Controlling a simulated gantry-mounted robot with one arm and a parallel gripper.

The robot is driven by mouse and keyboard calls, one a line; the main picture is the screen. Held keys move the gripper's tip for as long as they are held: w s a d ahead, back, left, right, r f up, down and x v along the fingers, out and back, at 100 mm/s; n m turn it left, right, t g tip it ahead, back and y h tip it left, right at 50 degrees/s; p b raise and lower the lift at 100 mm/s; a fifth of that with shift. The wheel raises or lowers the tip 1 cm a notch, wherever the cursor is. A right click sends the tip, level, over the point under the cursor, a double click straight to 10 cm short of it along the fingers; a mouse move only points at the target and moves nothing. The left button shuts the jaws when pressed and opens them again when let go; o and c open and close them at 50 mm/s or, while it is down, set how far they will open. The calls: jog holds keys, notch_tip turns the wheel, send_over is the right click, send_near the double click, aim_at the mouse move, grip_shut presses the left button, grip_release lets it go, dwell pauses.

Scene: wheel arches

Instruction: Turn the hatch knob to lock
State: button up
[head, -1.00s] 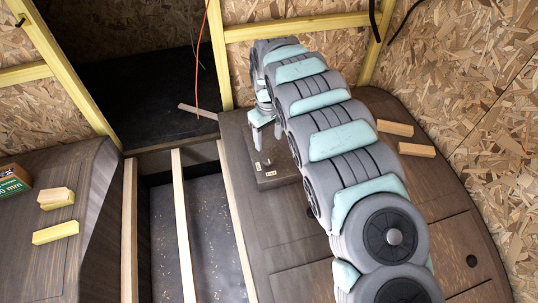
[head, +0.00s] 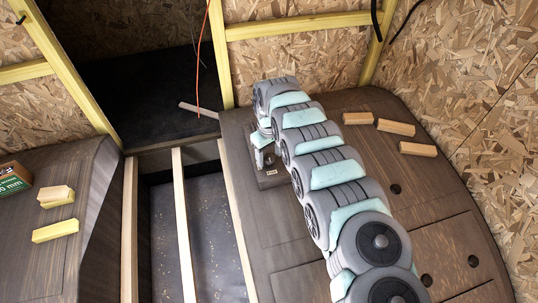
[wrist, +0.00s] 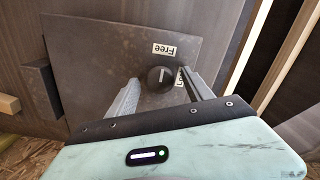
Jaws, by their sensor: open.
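The hatch knob (wrist: 160,79) is round and black, with a pale pointer line running roughly toward the "Free" label (wrist: 164,49). A second label (wrist: 180,77), partly hidden by my right finger, starts with "L". The knob sits on a dark hatch panel (wrist: 95,55), which also shows in the head view (head: 272,182). My gripper (wrist: 162,78) is open, with one finger on each side of the knob and a visible gap at the left. Whether the right finger touches it I cannot tell. In the head view my gripper (head: 264,160) is low over the panel, and the knob is mostly hidden.
Several wood blocks (head: 395,127) lie on the right wheel arch (head: 300,230), behind my arm. More blocks (head: 55,232) and a green box (head: 14,180) are on the left arch. An orange cable (head: 198,70) hangs near the opening. Wooden slats (head: 184,220) span the channel.

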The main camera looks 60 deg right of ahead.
jog(key=shift+c, duration=0.4)
grip_shut()
